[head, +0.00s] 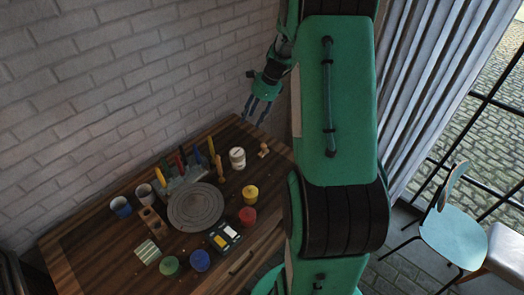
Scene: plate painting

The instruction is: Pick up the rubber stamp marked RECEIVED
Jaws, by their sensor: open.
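A small light-wood object (264,151) stands near the back right of the wooden table and looks like a rubber stamp; any marking on it is too small to read. My gripper (255,121) is open and empty, its two dark fingers pointing down above the table's back edge. It is above and slightly left of the stamp-like object in the picture and apart from it.
On the table (75,262) are a grey round turntable (195,207), a white jar (237,158), a rack of upright coloured tools (187,177), cups (121,206), several colour pots (250,194) and a paint box (224,236). A brick wall (110,100) stands behind.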

